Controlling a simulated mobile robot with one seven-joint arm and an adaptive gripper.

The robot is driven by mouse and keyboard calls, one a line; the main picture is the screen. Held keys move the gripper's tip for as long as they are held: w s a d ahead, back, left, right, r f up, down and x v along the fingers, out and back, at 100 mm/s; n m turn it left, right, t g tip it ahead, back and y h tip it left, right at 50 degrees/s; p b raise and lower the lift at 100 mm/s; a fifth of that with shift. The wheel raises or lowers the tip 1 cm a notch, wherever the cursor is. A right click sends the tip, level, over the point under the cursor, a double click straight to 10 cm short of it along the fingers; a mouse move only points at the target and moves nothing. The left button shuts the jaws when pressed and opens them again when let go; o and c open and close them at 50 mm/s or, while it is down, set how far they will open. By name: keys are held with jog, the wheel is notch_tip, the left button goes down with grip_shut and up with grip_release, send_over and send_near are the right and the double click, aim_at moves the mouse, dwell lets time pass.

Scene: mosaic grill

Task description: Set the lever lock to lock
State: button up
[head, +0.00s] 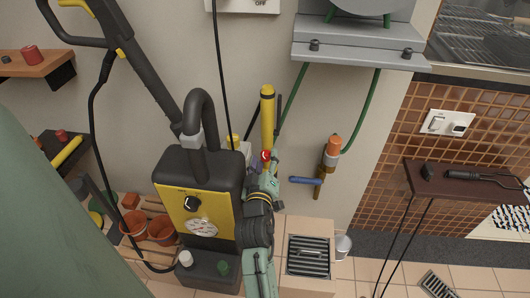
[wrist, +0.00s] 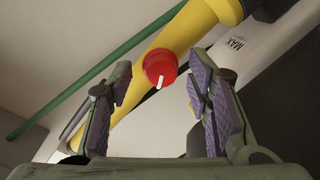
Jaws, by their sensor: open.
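A small round red knob (wrist: 158,64) with a white pointer mark sits on a yellow cylinder (wrist: 190,28) in the wrist view. No lock marking is readable on it. In the head view the knob (head: 266,155) shows small at the lower end of the upright yellow cylinder (head: 267,110). My gripper (wrist: 158,88) is open, its purple-padded fingers to the left and right of the knob with gaps on both sides. In the head view my gripper (head: 265,168) is just below the knob, partly hidden by my arm.
A black and yellow pressure washer (head: 200,207) stands close left of my arm. A blue-handled valve (head: 305,181) sits right of my gripper on a pipe with an orange fitting (head: 334,147). A green hose (head: 360,118) runs above it. A floor grate box (head: 309,258) stands lower right.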

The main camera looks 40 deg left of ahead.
aim_at(266, 127)
notch_tip(266, 127, up, 10)
jog(key=shift+r, duration=0.1)
dwell(0.4)
